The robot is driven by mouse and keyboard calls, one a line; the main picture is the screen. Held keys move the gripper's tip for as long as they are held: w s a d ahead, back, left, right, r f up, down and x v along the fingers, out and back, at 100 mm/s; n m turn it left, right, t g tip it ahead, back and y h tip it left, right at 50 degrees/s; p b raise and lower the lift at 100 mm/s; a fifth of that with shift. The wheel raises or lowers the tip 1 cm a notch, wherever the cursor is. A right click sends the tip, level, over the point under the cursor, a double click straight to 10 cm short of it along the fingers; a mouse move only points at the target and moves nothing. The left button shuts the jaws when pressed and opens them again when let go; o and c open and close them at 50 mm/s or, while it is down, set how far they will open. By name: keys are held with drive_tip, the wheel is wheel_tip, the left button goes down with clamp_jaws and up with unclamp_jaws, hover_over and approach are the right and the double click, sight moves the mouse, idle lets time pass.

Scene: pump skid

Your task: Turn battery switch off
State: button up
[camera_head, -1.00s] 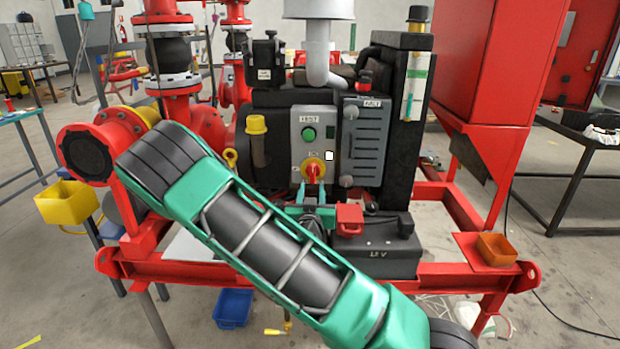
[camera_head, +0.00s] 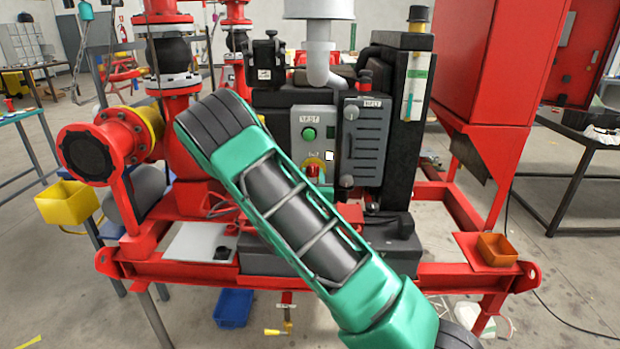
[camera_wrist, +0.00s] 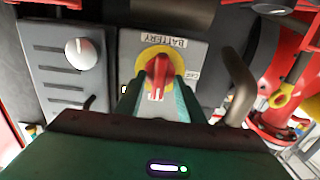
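The battery switch is a red knob (camera_wrist: 158,74) on a yellow disc (camera_wrist: 143,54), on a grey panel (camera_wrist: 200,58). In the wrist view the panel appears upside down, with a BATTERY label. The knob stands upright in that view. My gripper (camera_wrist: 160,92) points at the switch, its two green fingers on either side of the knob. A narrow gap seems to show between fingers and knob; I see no clear contact. In the head view the knob (camera_head: 313,170) shows just above my green arm, which hides most of my gripper.
A green button (camera_head: 309,134) sits above the switch on the same panel. A grey louvred box (camera_head: 366,140) stands close to its right. A black battery (camera_head: 400,243) lies below, partly behind my arm. A curved pipe (camera_wrist: 239,88) is close beside my gripper.

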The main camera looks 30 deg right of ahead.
clamp_jaws()
drive_tip(key=shift+a+n, duration=0.1)
drive_tip(key=shift+n, duration=0.2)
drive_tip(key=n, duration=0.3)
drive_tip(key=shift+w+a+f+n, duration=0.1)
drive_tip(key=shift+w+a+n, duration=0.05)
drive_tip(key=shift+n, duration=0.25)
drive_tip(key=shift+w+a+f+n, duration=0.1)
drive_tip(key=shift+f+n, duration=0.05)
drive_tip(key=shift+n, duration=2.1)
drive_tip(key=shift+a+f+n, duration=0.1)
drive_tip(key=shift+n, duration=2.2)
drive_tip(key=shift+w+a+f+n, duration=0.1)
drive_tip(key=shift+f+n, duration=0.05)
drive_tip(key=shift+n, duration=2.1)
